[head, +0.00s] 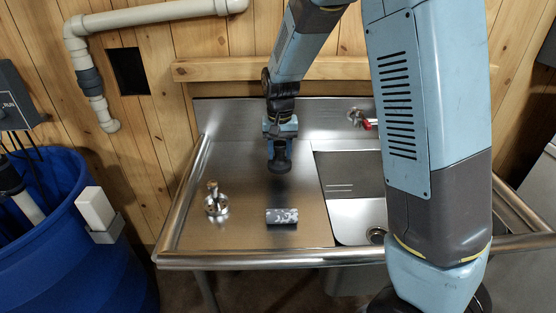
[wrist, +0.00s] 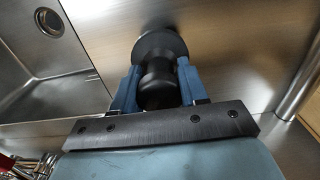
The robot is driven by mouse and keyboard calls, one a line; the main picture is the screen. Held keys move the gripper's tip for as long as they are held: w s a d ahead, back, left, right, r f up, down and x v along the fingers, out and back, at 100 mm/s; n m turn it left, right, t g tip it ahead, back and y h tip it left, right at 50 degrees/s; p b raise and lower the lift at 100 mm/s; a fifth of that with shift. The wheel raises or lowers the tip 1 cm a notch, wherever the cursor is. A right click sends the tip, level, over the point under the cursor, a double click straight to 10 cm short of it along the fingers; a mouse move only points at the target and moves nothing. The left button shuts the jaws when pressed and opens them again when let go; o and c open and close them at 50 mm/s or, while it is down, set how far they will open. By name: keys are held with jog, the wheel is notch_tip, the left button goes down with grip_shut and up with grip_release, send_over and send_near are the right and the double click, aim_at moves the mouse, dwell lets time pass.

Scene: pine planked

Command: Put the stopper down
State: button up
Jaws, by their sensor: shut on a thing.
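The stopper (wrist: 158,48) is black, with a wide round flange and a narrower ribbed body. In the wrist view it sits between the two blue fingers of my gripper (wrist: 157,84), which is shut on its body. In the head view my gripper (head: 281,143) points down over the back of the steel drainboard (head: 245,165), left of the sink basin. The dark stopper (head: 280,166) shows below the fingers, close to the steel. I cannot tell whether it touches the surface.
A metal fitting (head: 215,201) stands on the drainboard's left, and a dark cylinder with pale marks (head: 282,216) lies near the front rim. The sink basin (head: 352,213) is to the right, below a red-handled tap (head: 369,124). A blue barrel (head: 75,245) stands at left.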

aim_at(279, 159)
jog(key=shift+w+f, duration=0.2)
jog(key=shift+f, duration=1.55)
jog(key=shift+f, duration=0.1)
jog(key=o, duration=1.2)
